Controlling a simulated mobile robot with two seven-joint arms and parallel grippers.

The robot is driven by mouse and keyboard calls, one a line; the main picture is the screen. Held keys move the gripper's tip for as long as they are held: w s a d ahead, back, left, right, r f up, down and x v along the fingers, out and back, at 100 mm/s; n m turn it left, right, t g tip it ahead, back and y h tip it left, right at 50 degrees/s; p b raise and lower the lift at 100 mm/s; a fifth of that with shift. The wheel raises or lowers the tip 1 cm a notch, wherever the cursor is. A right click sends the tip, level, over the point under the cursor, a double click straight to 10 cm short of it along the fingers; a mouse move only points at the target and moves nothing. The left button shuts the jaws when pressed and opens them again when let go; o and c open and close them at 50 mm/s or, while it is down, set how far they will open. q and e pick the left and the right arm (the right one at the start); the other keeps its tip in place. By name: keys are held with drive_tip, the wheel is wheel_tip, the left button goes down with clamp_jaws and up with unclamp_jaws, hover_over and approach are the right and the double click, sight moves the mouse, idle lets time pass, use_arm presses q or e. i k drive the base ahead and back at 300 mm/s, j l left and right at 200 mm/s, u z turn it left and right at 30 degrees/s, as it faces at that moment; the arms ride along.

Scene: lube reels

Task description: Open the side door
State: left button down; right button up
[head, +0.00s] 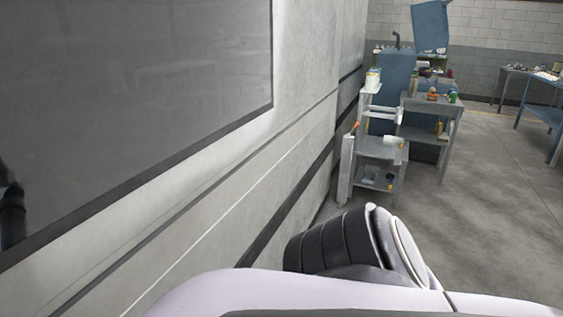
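A large pale grey upright surface (225,165) fills the left side of the head view, very close to me. It holds a big dark glossy pane (140,80) with a black border. Thin seams and a dark band run along it below the pane. No handle shows, and I cannot tell whether this surface is the side door or a wall. Part of my own arm, white and dark grey, shows at the bottom centre. Neither my left nor my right gripper is in view.
A grey shelf unit (382,152) and a blue cabinet (392,75) with bottles and small items stand ahead. A blue workbench (540,108) stands at the far right. A block wall (500,50) closes the back. The concrete floor (480,200) at right is clear.

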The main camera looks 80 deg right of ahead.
sight(148, 148)
drive_tip(key=j+z, duration=0.1)
drive_tip(key=z, duration=2.3)
